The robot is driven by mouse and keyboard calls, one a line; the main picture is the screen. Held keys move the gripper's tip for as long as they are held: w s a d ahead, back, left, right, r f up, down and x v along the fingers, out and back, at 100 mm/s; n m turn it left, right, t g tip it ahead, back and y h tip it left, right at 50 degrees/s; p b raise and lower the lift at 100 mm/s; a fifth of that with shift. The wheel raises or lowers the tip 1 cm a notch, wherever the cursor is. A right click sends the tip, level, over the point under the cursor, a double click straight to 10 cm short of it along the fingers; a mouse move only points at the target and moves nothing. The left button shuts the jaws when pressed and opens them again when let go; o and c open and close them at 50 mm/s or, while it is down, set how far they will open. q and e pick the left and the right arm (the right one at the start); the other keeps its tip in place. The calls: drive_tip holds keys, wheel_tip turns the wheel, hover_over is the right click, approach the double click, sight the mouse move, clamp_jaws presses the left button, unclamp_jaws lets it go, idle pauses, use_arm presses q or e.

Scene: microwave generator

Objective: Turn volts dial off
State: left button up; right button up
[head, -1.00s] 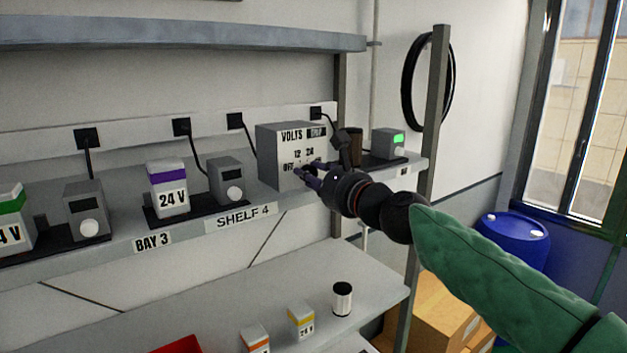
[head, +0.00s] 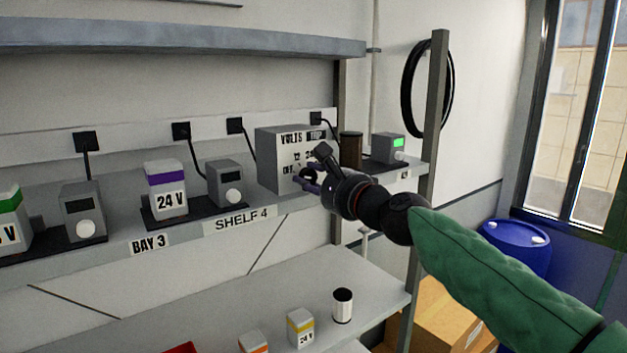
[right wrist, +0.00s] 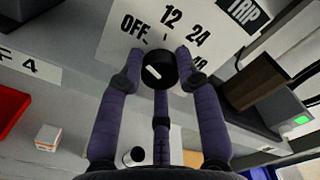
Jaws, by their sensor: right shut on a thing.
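The grey volts box (head: 267,158) stands on the upper shelf, with VOLTS, TRIP, OFF, 12 and 24 on its face. Its black round volts dial (right wrist: 160,72) shows in the right wrist view, with a white mark on its left half, toward the OFF side. My right gripper (head: 308,180) is at the box face, shut on the dial. In the right wrist view its purple fingers (right wrist: 158,64) lie on both sides of the dial, a third below. In the head view the fingers and wrist hide most of the dial. My left gripper is not in view.
A brown-black cylinder (head: 350,150) and a grey unit with a green screen (head: 388,148) stand right of the box. A grey unit (head: 226,184) and a 24 V pack (head: 167,190) stand left. A shelf post (head: 433,130) rises at the right.

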drive_tip(key=shift+s+d+r, duration=0.1)
drive_tip(key=shift+r, duration=0.3)
drive_tip(key=o, duration=0.9)
drive_tip(key=shift+o, duration=1.2)
drive_tip(key=shift+a+f, duration=0.2)
drive_tip(key=shift+s+d+f, duration=0.1)
drive_tip(key=shift+s+d, duration=0.2)
drive_tip(key=v, duration=0.7)
drive_tip(key=shift+s, duration=0.15)
